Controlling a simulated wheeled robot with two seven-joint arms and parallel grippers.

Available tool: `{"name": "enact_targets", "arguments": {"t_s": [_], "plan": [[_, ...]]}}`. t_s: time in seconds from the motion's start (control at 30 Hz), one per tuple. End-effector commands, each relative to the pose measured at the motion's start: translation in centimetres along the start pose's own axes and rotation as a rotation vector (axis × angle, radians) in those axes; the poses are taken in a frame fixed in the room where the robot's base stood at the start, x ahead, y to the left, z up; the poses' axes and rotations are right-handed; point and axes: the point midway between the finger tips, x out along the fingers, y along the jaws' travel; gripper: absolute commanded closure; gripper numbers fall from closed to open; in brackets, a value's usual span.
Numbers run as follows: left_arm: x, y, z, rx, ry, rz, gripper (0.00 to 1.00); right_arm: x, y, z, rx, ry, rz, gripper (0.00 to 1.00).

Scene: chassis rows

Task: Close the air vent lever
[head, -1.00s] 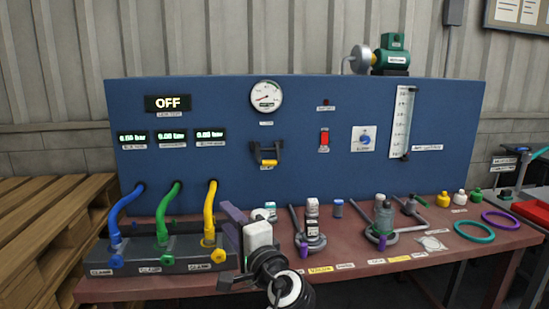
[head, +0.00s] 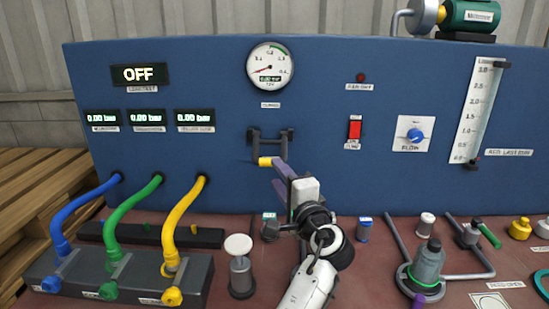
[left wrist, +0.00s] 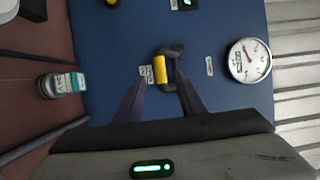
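The lever (head: 265,161) with a yellow grip is on the blue panel, below the round gauge; its black bracket is above the grip and the right part of the grip is hidden by my gripper in the head view. In the left wrist view the yellow grip (left wrist: 160,69) and black bracket show clearly. My left gripper (head: 276,172) is in front of the lever, its purple fingers pointing to the panel. In the left wrist view its fingers (left wrist: 162,84) are apart, on either side of the grip, with nothing held. Contact cannot be told. My right gripper is not in view.
Blue, green and yellow hoses (head: 134,224) run from the panel to a dark block at the left. A white-topped post (head: 240,268) stands beside it. Small bottles and a grey-green fixture (head: 427,264) are on the red-brown bench at right. A red switch (head: 354,130) is on the panel.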

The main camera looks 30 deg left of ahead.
Motion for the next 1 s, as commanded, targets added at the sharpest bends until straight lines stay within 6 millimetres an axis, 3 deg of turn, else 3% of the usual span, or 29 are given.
{"name": "enact_targets", "arguments": {"t_s": [0.2, 0.4, 0.8, 1.0], "plan": [[4.3, -0.3, 0.0, 0.002, -0.002, -0.003, 0.64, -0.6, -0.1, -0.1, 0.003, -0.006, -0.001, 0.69], [7.0, -0.2, 0.0, 0.000, -0.001, -0.001, 0.64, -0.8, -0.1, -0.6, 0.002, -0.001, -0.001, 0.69], [7.9, -0.1, 0.0, -0.002, 0.000, -0.001, 0.64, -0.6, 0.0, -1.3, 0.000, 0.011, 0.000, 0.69], [7.8, -0.1, 0.0, -0.002, 0.000, 0.000, 0.96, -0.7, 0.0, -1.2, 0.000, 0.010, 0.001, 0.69]]}}
